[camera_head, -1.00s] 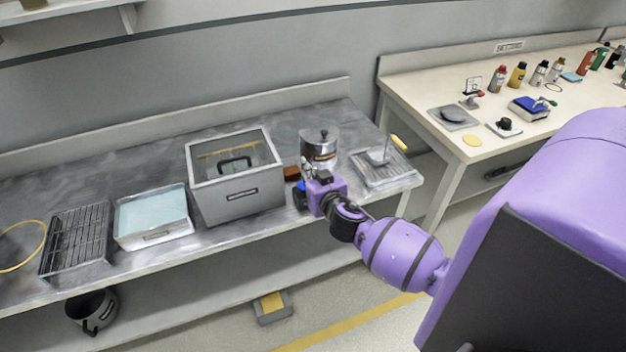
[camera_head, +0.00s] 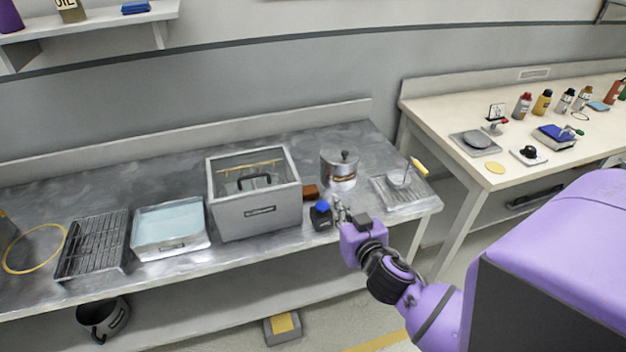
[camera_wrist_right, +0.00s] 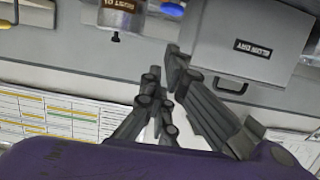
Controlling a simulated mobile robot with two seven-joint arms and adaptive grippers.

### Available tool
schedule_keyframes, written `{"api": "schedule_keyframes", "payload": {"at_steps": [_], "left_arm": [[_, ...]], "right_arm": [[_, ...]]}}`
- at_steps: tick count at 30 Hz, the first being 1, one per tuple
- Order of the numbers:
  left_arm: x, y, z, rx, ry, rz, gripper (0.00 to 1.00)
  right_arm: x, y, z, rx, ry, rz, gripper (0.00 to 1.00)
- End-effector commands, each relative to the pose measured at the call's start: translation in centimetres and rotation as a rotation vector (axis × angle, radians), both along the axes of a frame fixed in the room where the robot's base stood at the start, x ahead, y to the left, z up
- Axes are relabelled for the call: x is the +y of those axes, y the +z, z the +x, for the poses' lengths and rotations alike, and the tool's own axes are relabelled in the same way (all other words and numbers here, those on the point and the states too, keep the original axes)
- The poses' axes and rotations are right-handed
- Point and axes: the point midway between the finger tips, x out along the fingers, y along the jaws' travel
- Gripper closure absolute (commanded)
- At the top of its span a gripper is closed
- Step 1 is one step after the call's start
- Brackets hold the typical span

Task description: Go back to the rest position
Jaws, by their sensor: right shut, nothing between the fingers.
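My right gripper (camera_head: 340,212) is shut and empty, in front of the steel bench's front edge, just right of a small dark jar with a blue lid (camera_head: 321,214). In the right wrist view its dark fingers (camera_wrist_right: 160,92) are together with nothing held. The purple right arm comes in from the lower right. My left gripper is not in either view.
On the steel bench (camera_head: 330,258) stand a grey lidded box (camera_head: 262,219), a steel pot (camera_head: 338,178), a tray with a yellow-handled tool (camera_head: 400,196), a blue-filled tray (camera_head: 170,222) and a wire rack (camera_head: 93,245). A cream table (camera_head: 450,115) with bottles stands at the right.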

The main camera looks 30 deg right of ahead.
Motion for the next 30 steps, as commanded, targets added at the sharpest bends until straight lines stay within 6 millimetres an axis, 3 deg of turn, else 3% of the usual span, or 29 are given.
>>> {"api": "schedule_keyframes", "payload": {"at_steps": [10,13,18,21,27,30], "left_arm": [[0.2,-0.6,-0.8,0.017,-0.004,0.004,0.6],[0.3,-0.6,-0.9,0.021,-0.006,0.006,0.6],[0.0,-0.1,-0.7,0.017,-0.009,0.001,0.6],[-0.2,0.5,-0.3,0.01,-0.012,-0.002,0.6],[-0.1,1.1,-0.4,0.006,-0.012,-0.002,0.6],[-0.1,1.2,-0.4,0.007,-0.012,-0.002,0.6]], "right_arm": [[0.4,-0.3,0.1,0.033,0.047,-0.107,1.0],[2.4,-2.8,-0.9,0.109,0.13,-0.194,1.0],[7.8,-11.4,-9.1,0.308,0.271,-0.21,1.0],[10.8,-15.2,-14.7,0.396,0.314,-0.161,1.0],[15.3,-19.5,-24.0,0.519,0.296,0.006,1.0],[16.0,-20.3,-26.7,0.555,0.27,0.051,1.0]]}}
